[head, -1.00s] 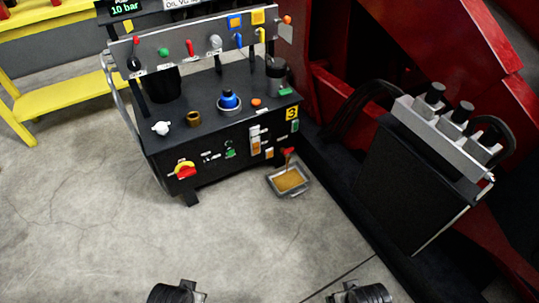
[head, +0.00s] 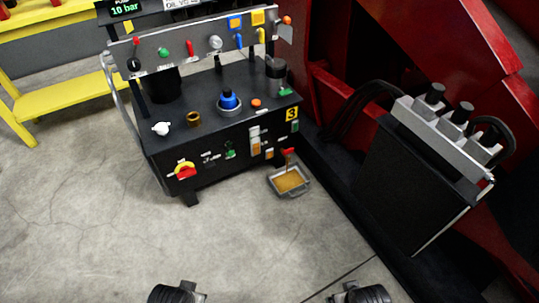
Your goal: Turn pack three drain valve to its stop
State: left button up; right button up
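Pack three is the black power unit (head: 215,165) with a yellow "3" label (head: 292,113) on its front right corner. A small red valve handle (head: 288,151) shows low at its right end, just above a metal drip tray (head: 304,186) on the floor. Amber liquid (head: 289,180) lies in the tray. The handle is small, so its exact angle is hard to tell. Dark parts of my two arms show at the bottom edge, well apart from the pack. No gripper fingers can be made out.
A black unit with a silver manifold (head: 440,128) and red machinery (head: 440,35) stand at right. A yellow bench (head: 65,95) is at left. The concrete floor in front is clear.

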aim_at(287, 153)
jog(key=i+z, duration=0.25)
jog(key=i, duration=0.25)
jog(key=i+j+z, duration=0.25)
jog(key=i, duration=0.25)
jog(key=i+j+z, duration=0.15)
jog(key=i+z, duration=0.15)
jog(key=i, duration=0.2)
